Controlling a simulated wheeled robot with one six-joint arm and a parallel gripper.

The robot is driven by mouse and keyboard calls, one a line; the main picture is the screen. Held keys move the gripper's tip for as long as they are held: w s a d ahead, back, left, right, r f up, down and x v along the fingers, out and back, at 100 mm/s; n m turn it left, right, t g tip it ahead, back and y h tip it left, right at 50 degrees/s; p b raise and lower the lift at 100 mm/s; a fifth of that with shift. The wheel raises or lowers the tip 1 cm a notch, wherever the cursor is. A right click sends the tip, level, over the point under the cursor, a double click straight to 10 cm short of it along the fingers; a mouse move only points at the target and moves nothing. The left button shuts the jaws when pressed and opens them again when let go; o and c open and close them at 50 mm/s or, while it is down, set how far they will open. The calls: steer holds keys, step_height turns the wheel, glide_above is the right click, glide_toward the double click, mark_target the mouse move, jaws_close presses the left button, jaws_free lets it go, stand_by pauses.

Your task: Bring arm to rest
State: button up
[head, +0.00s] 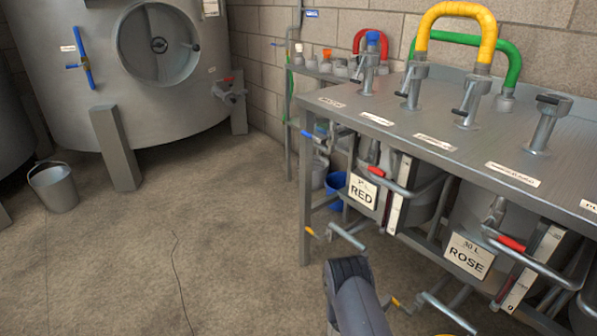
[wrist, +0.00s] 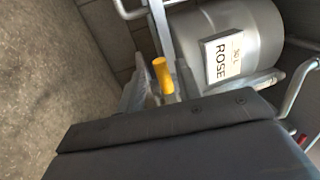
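My arm (head: 355,300) shows at the bottom of the head view, a grey link with a black ribbed end, low in front of the steel bench. My gripper (wrist: 165,122) fills the lower part of the wrist view as a dark block. Its fingertips are not clear there, and I cannot tell whether it is open or shut. A yellow-ended lever (wrist: 162,75) shows just beyond it; I cannot tell whether they touch. The tank labelled ROSE (wrist: 228,55) lies beyond, and it also shows in the head view (head: 470,255).
The steel bench (head: 430,125) carries valve posts and a yellow hose (head: 457,10). Below it hang the RED tank (head: 363,190), red-gripped handles and yellow-tipped levers (head: 312,232). A bucket (head: 54,186) and a large vat (head: 130,60) stand at left. The floor between is clear.

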steer(key=b+x, duration=0.1)
steer(key=x, duration=0.2)
steer(key=shift+w+d, duration=0.2)
steer(key=shift+d, duration=0.1)
steer(key=shift+a+r+m, duration=0.2)
steer(key=shift+r+m, duration=0.1)
steer(key=shift+m, duration=0.2)
steer(key=shift+s+r+m, duration=0.1)
steer(key=shift+r+m, duration=0.1)
steer(key=shift+m, duration=0.2)
steer(key=shift+r, duration=0.1)
